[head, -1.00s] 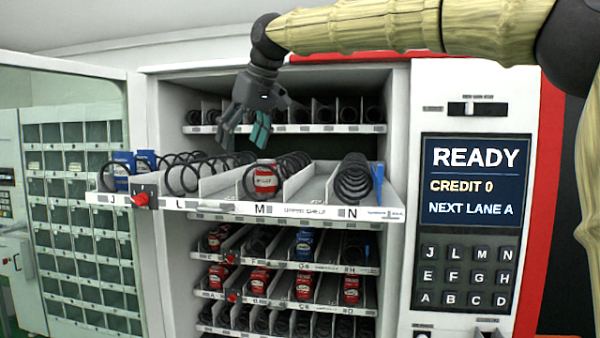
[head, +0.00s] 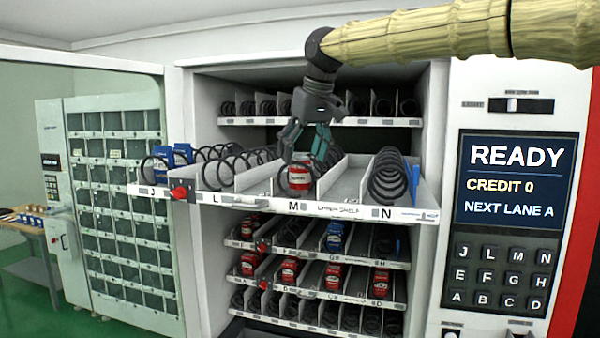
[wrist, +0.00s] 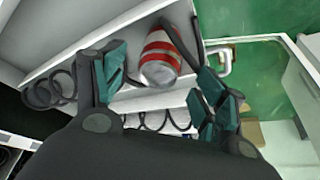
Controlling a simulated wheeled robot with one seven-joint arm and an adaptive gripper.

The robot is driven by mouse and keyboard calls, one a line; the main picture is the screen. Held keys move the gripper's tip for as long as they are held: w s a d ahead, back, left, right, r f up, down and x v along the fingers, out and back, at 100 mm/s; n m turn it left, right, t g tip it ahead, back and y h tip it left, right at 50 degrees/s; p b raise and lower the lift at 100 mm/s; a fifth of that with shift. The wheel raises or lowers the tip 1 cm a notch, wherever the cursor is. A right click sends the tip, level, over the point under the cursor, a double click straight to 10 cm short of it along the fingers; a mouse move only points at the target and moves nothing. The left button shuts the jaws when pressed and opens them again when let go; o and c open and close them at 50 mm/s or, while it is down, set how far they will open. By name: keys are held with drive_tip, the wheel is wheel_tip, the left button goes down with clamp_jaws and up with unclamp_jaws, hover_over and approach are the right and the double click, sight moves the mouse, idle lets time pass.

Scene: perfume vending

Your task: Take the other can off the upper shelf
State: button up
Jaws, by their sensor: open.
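A red-and-white can (head: 300,177) stands in lane M of the pulled-out upper shelf (head: 340,207). In the wrist view the can (wrist: 160,62) shows between the finger pads, with its silvery end towards me. My gripper (head: 308,150) points down just above and around the top of the can, with its fingers spread. In the wrist view my gripper (wrist: 161,75) has a teal pad on each side of the can. Contact between pads and can cannot be told.
Blue items (head: 170,157) sit in lane J at the shelf's left. A black coil (head: 388,176) fills lane N, with a blue item at its right. Thin dividers flank the can. A lower shelf (head: 325,258) holds more cans. A keypad panel (head: 505,230) stands at right.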

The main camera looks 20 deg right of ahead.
sight(300, 175)
drive_tip(key=p+x, duration=0.2)
drive_tip(key=x, duration=0.1)
drive_tip(key=shift+d, duration=0.15)
drive_tip(key=shift+w+f, duration=0.25)
drive_tip(key=shift+f, duration=0.3)
drive_tip(key=shift+s, duration=0.1)
drive_tip(key=c, duration=1.2)
